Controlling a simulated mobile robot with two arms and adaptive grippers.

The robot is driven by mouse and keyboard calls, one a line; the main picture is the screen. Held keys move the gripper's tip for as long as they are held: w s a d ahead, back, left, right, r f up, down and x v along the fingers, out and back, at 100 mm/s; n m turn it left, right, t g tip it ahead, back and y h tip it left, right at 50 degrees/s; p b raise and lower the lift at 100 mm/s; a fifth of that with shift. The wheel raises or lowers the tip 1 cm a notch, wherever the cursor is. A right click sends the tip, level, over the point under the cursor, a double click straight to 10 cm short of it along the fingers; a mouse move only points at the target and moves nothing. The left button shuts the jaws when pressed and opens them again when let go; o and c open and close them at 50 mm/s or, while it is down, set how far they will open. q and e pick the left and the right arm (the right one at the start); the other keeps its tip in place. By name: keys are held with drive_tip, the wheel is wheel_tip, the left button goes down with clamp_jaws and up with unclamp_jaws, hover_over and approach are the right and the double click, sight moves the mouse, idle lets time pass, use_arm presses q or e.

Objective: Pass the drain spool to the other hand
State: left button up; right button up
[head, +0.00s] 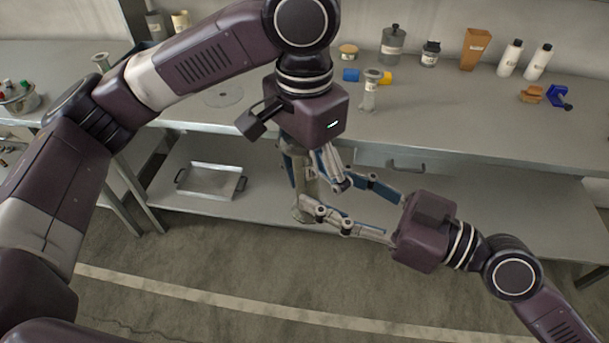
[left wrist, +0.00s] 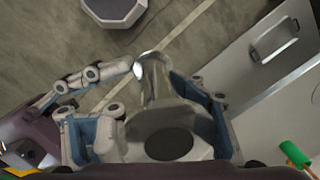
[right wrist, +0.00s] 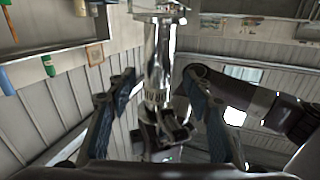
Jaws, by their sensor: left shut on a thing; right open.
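The drain spool (head: 304,196) is a grey metal tube with a flange at its end. It hangs roughly upright below my left gripper (head: 311,170), which is shut on it. In the left wrist view the spool (left wrist: 157,82) stands between the fingers, with a wide flange close to the camera. My right gripper (head: 328,197) comes in from the right, open, with its fingertips close to the spool. In the right wrist view the spool's shiny tube (right wrist: 158,55) stands in the gap between the open fingers. I cannot tell whether they touch it.
The bench (head: 440,125) behind carries a flanged metal piece (head: 369,95), a blue and yellow item (head: 352,75), bottles (head: 510,58) and a brown box (head: 475,48). A metal tray (head: 211,182) lies on the lower shelf. The floor in front is clear.

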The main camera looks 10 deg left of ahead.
sight(314, 185)
drive_tip(key=shift+x, duration=2.2)
drive_tip(key=shift+c, duration=0.3)
drive_tip(key=shift+s, duration=0.1)
drive_tip(key=c, duration=1)
use_arm(q)
drive_tip(key=shift+w, duration=0.1)
use_arm(e)
drive_tip(key=shift+s, duration=0.1)
clamp_jaws()
